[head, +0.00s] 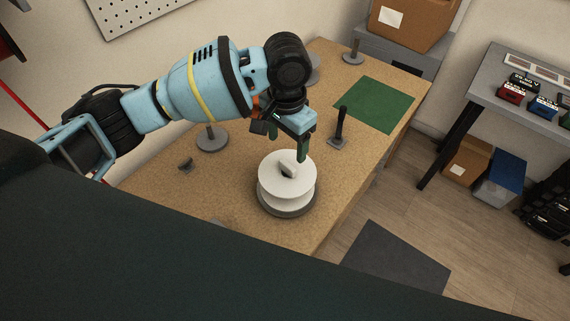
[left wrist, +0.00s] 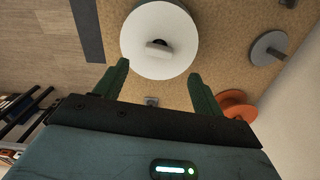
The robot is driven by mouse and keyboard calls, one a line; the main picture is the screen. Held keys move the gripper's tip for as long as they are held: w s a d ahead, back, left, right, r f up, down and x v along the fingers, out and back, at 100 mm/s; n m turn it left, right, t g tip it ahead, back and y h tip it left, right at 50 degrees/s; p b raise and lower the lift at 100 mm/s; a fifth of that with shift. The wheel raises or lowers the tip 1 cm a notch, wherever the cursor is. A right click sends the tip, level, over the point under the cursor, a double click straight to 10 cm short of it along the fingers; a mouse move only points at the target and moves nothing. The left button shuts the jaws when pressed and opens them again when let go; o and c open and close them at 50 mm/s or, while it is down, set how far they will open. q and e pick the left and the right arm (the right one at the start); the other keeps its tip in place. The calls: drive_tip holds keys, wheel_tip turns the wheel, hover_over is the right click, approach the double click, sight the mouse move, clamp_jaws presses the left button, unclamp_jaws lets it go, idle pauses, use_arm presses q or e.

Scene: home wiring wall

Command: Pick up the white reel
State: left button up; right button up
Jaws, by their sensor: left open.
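The white reel (head: 287,192) sits on a round grey base on the wooden workbench, with a small light-coloured block-like piece at its top centre. In the left wrist view the reel (left wrist: 160,62) shows as a white disc just past my fingertips, with a dark hole beside the raised piece. My left gripper (head: 288,149) is open and empty, above and slightly behind the reel, with its green fingers apart. In the left wrist view the gripper (left wrist: 160,78) has its two fingers either side of the reel's near edge. My right gripper is not in view.
A black upright post (head: 340,124) on a grey base stands right of my gripper. A green mat (head: 373,104) lies beyond it. A grey stand (head: 212,140) is to the left. An orange disc (left wrist: 236,104) shows in the left wrist view. The bench front near the reel is mostly clear.

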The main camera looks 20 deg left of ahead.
sight(287, 165)
use_arm(q)
drive_tip(key=shift+a+r, duration=0.1)
drive_tip(key=shift+r, duration=0.05)
drive_tip(key=shift+s+f, duration=0.1)
drive_tip(key=shift+f, duration=1.25)
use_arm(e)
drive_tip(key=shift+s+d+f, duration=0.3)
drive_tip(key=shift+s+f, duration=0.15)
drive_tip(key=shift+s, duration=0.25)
use_arm(q)
drive_tip(key=f, duration=0.5)
drive_tip(key=shift+d+b, duration=0.2)
drive_tip(key=shift+b, duration=0.15)
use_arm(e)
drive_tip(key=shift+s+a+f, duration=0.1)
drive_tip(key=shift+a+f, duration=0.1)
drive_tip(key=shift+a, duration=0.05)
